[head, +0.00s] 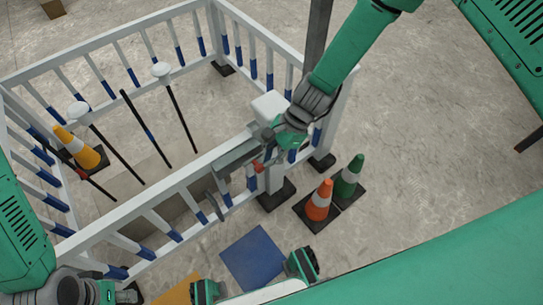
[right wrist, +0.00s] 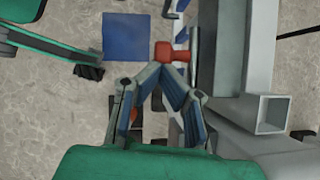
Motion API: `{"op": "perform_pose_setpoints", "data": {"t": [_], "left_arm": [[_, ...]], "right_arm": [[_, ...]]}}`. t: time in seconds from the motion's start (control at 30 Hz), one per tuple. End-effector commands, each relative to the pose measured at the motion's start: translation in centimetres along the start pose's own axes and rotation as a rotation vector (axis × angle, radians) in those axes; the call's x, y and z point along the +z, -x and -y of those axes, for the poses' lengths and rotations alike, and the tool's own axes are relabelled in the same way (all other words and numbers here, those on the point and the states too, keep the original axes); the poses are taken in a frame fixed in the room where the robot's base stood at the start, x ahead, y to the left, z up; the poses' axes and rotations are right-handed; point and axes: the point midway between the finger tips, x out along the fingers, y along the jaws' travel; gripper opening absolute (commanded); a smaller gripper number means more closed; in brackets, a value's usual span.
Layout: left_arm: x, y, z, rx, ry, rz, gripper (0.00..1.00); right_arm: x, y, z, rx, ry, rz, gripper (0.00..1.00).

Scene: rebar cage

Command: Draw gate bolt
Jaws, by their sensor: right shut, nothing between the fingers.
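The gate bolt shows as a red knob (head: 257,165) beside a grey metal housing (head: 235,156) on the white barrier rail, close to a white post (head: 272,178). In the right wrist view the red knob (right wrist: 172,52) sits just beyond my fingertips. My right gripper (head: 266,146) is at the bolt, and its fingers (right wrist: 162,70) meet with nothing between them. The tips are at the knob's near edge; I cannot tell whether they touch it. My left gripper (head: 122,294) is low at the left, partly cut off, its fingers unclear.
White railings with blue-banded bars (head: 110,45) enclose a pit area. Inside are an orange cone (head: 78,147) and several dark rods with white caps. Right of the post stand an orange cone (head: 320,200) and a green cone (head: 348,177). A blue mat (head: 252,258) lies in front.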

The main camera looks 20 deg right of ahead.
Motion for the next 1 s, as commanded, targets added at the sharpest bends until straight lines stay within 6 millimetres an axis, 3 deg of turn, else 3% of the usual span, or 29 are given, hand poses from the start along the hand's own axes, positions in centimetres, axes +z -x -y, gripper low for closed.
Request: {"op": "perform_pose_setpoints", "data": {"t": [0.17, 0.4, 0.5, 0.87, 1.0], "left_arm": [[0.0, 0.4, 0.0, 0.0, 0.0, 0.0, 0.4], [-0.2, 2.5, 0.0, 0.0, 0.0, -0.001, 0.4], [-0.2, 2.6, 0.0, 0.0, 0.0, -0.001, 0.4], [-0.1, 2.5, 0.0, 0.0, 0.0, 0.0, 0.4], [-0.2, 3.4, 0.0, 0.0, 0.0, 0.0, 0.4]], "right_arm": [[0.5, -0.2, -0.1, 0.002, 0.0, 0.001, 0.0], [4.1, -2.2, -0.8, 0.002, 0.001, 0.0, 0.0], [4.7, -2.8, -0.9, 0.002, 0.0, 0.0, 0.0], [4.7, -2.9, -0.9, 0.002, 0.0, 0.0, 0.0], [4.5, -2.0, -1.0, 0.001, -0.003, 0.0, 0.0]]}}
